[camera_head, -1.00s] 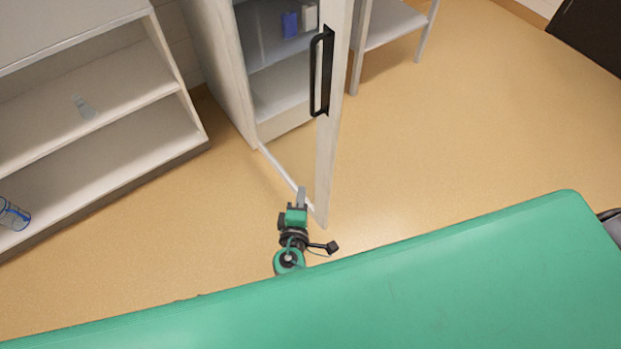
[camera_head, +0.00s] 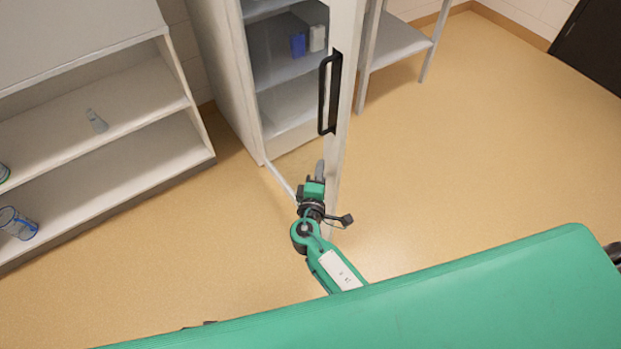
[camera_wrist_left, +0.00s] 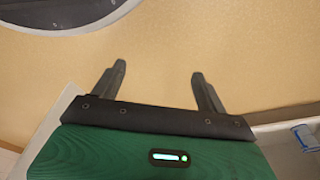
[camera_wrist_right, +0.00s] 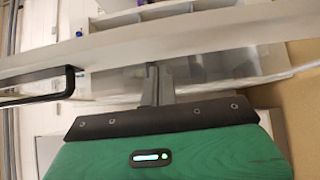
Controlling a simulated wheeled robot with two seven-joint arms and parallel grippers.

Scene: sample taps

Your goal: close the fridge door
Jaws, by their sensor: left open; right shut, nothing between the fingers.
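The fridge (camera_head: 222,80) stands open at the upper middle of the head view, its shelves showing. Its white door (camera_head: 347,95) is swung out toward me, seen nearly edge-on, with a black bar handle (camera_head: 334,90). My right gripper (camera_head: 320,168) is shut and empty, low by the door, below the handle; I cannot tell whether it touches. In the right wrist view the closed fingers (camera_wrist_right: 157,84) point at the pale door (camera_wrist_right: 210,35), with the handle (camera_wrist_right: 69,84) to the left. My left gripper (camera_wrist_left: 158,72) is open and empty over the floor, out of the head view.
A blue box (camera_head: 298,45) and a white box (camera_head: 317,38) stand inside the fridge. White open shelving (camera_head: 110,150) with glassware is at left. A grey side table (camera_head: 400,42) stands right of the door. The floor right of the door is clear.

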